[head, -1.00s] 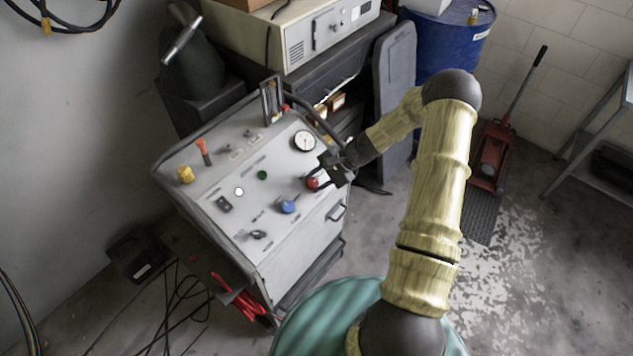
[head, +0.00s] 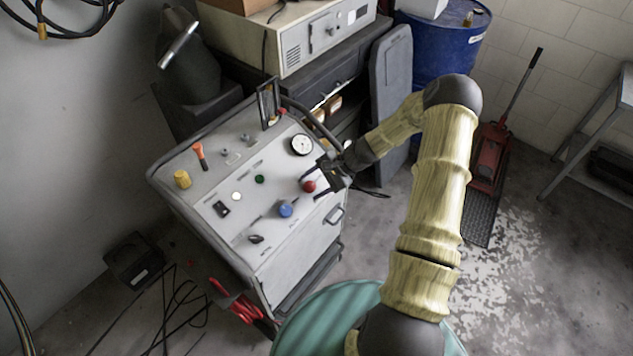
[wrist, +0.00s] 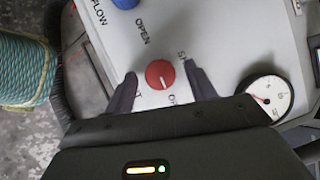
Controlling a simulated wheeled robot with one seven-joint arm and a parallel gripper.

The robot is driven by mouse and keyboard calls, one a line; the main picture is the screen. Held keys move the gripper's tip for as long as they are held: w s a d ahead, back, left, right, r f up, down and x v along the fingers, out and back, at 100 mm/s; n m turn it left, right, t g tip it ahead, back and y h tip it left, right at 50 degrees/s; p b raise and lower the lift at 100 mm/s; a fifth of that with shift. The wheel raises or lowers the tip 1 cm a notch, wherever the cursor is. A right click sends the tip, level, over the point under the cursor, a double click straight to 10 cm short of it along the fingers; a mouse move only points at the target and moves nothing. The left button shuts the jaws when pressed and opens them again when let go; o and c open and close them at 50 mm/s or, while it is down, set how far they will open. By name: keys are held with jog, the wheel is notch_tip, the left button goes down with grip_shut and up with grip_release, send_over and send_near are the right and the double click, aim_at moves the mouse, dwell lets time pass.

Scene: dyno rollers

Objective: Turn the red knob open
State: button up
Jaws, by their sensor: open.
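The red knob (head: 309,186) sits on the sloped grey control panel (head: 222,180), near its right edge. In the wrist view the red knob (wrist: 160,74) is round with a white pointer line toward its lower edge. The word OPEN is printed above left of it, and other lettering beside it is partly covered. My gripper (head: 310,186) is open, with its dark fingers on either side of the knob; in the wrist view the fingertips (wrist: 160,76) flank it with visible gaps. I cannot tell how deep the fingers reach.
A blue knob (head: 285,209) is close to the red one, and a round gauge (head: 301,145) lies behind it. A green button (head: 259,179), a yellow knob (head: 182,179) and an orange-handled lever (head: 200,155) stand farther left.

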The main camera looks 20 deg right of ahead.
jog(key=shift+d, duration=0.1)
jog(key=b+v, duration=0.2)
jog(key=v, duration=1.5)
jog(key=shift+r+b, duration=0.2)
jog(key=shift+b, duration=0.15)
jog(key=s+a+r+n+h, duration=0.3)
jog(key=s+a+n+h, duration=0.1)
jog(key=s, duration=0.5)
jog(key=s+a+r+n+h, duration=0.4)
jog(key=s+a+n, duration=0.3)
jog(key=s+a, duration=0.2)
jog(key=shift+n+h, duration=0.3)
jog(key=shift+h, duration=0.1)
jog(key=shift+s+r, duration=0.15)
